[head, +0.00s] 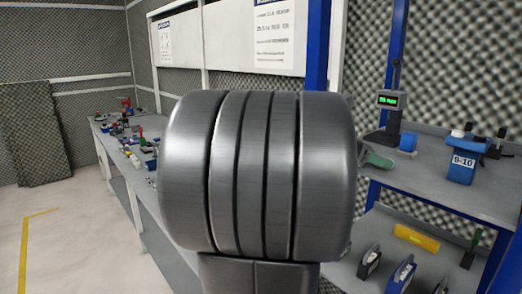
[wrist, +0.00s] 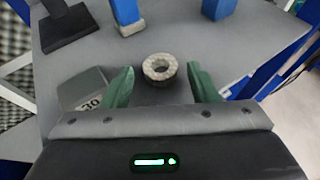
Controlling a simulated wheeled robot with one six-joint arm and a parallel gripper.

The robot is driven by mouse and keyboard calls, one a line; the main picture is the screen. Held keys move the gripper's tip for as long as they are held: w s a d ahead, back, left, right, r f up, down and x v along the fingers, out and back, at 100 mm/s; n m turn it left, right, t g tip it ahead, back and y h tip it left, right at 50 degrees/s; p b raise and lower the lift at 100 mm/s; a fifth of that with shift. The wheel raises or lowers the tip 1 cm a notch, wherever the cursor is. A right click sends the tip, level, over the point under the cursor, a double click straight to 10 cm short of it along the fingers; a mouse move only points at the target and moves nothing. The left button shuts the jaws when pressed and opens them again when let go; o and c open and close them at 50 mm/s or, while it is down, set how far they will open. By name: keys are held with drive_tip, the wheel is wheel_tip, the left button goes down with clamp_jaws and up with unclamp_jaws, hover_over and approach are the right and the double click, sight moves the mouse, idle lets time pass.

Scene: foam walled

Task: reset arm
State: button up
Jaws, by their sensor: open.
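My gripper (wrist: 160,72) is open in the wrist view, with its two green fingers spread apart. A small speckled grey ring (wrist: 160,68) lies on the grey bench top (wrist: 225,50) and appears between the fingertips, touching neither. How far below the fingertips it lies I cannot tell. In the head view my own grey arm link fills the middle and hides most of the gripper. A green part at its right edge, over the bench, looks like a finger.
A grey block marked 30 (wrist: 85,88) sits close beside the left finger. A black-based stand (wrist: 65,28) and blue items are farther back. In the head view, a scale with a green display (head: 388,100) and a blue 9-10 bin (head: 462,165) stand on the right bench.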

drive_tip(key=shift+x, duration=0.75)
drive_tip(key=shift+a, duration=0.1)
drive_tip(key=shift+r, duration=0.1)
